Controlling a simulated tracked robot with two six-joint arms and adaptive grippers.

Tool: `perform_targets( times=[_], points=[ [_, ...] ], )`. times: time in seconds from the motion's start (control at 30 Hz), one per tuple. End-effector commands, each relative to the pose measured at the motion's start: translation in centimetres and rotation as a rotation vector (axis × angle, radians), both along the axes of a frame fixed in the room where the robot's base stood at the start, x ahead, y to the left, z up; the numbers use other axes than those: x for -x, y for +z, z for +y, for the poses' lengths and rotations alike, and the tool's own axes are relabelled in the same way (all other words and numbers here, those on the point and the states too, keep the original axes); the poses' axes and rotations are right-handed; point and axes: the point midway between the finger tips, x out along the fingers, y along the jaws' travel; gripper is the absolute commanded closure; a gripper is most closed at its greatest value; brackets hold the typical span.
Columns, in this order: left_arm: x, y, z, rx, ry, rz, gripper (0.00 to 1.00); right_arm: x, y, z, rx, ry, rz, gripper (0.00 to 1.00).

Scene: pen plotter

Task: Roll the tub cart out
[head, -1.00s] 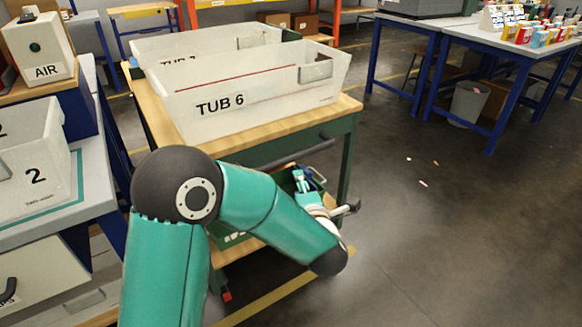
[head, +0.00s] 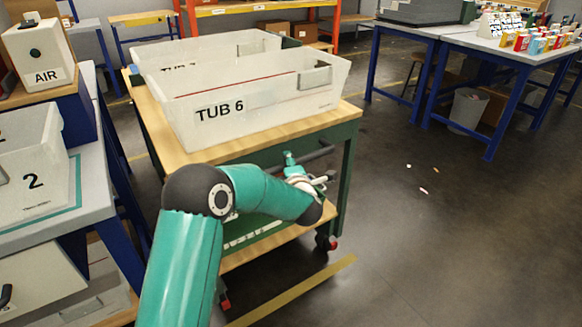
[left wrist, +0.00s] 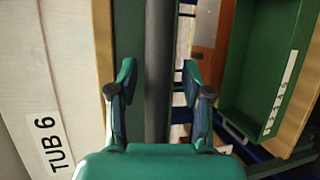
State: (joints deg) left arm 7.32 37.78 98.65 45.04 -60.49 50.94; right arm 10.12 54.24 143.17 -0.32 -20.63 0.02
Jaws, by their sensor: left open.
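The tub cart (head: 151,112) has a wooden top, green frame and dark push bar (head: 320,153) along its near side. The TUB 6 tub (head: 215,128) stands on top, with a second tub (head: 205,46) behind it. My left gripper (head: 293,162) is at the push bar. In the left wrist view my left gripper (left wrist: 158,80) is open, with one finger on each side of the bar (left wrist: 158,45); I cannot tell how deep the bar sits between them. My left arm hides part of the lower shelf. My right gripper is out of view.
A green bin (left wrist: 262,75) sits on the cart's lower shelf. A bench (head: 92,205) with a tub marked 2 (head: 28,175) stands close at the left. Blue-legged tables (head: 500,62) stand at the right. The floor (head: 420,240) right of the cart is mostly clear, with small scraps.

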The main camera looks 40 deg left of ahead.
Motion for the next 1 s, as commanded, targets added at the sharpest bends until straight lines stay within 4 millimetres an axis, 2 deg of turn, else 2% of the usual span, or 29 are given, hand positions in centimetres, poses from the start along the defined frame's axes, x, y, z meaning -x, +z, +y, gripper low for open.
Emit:
perform_targets(
  times=[0.27,0.5,0.57,0.77,0.8,0.9,1.0],
  points=[
    [0.0,0.0,0.1,0.0,0.0,0.0,0.52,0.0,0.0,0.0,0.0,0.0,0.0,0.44],
    [0.0,0.0,0.1,0.0,0.0,0.0,0.92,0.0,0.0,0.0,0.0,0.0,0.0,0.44],
    [0.0,0.0,0.1,0.0,0.0,0.0,1.0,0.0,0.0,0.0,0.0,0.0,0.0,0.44],
    [0.0,-0.1,0.0,0.001,0.0,0.002,1.0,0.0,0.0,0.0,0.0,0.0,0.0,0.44],
    [-0.1,-0.1,-1.3,0.002,-0.007,0.003,1.0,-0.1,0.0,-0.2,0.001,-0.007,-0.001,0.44],
    [0.0,-0.2,-0.4,0.001,-0.002,0.003,1.0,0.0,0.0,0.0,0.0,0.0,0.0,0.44],
    [0.2,-0.2,-0.4,0.001,-0.003,0.003,1.0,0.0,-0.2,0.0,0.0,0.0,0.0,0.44]
  ],
)
